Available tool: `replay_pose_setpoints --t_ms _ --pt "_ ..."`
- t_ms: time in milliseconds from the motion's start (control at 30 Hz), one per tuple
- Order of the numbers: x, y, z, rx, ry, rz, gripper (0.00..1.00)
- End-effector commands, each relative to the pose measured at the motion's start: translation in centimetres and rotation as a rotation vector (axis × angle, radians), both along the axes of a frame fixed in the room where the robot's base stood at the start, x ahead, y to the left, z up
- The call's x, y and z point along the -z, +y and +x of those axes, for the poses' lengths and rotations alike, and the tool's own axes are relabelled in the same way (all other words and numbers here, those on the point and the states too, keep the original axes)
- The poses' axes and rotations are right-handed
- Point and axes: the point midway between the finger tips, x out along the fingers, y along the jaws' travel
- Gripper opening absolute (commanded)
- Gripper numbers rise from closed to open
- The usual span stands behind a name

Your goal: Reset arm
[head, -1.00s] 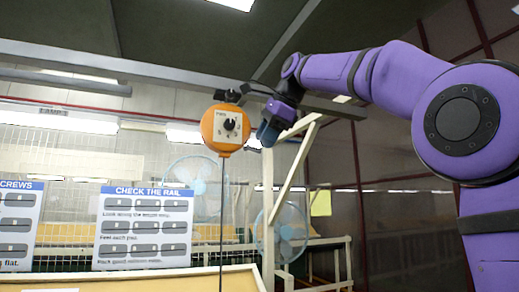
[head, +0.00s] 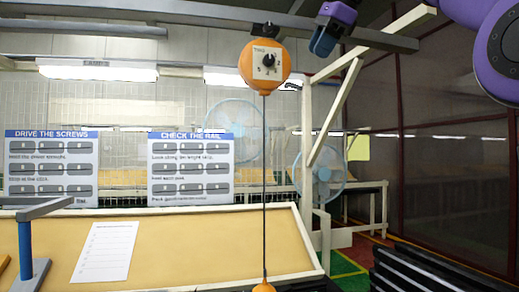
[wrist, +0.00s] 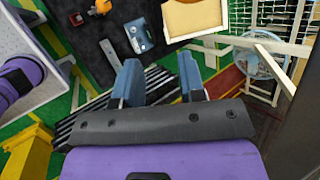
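My gripper (head: 325,36) is at the top of the head view, right of an orange hanging tool balancer (head: 262,65). In the wrist view, the two blue fingers of my gripper (wrist: 159,78) are spread apart with nothing between them. My purple arm runs along the top right of the head view, partly cut off by the frame. The gripper looks clear of the balancer and its cable.
A tan slanted board (head: 190,245) with a white sheet (head: 106,251) stands in front. A blue post (head: 27,258) is at lower left. Dark ribbed stacks (head: 425,270) lie lower right. The wrist view shows a dark surface (wrist: 95,60) with small items.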

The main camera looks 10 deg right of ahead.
Motion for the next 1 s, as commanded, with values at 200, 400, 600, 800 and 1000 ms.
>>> replay_pose_setpoints --t_ms 200,400,600,800,1000 --pt "0.7 0.1 -0.3 -0.024 -0.006 -0.025 0.37" --pt "4.5 0.4 -2.2 -0.159 -0.033 -0.163 0.37" --pt "10.7 0.4 -5.0 -0.348 -0.063 -0.346 0.37" --pt "18.0 0.1 -8.7 -0.557 -0.084 -0.528 0.37" --pt "26.4 -0.4 -13.0 -0.788 -0.097 -0.706 0.37"
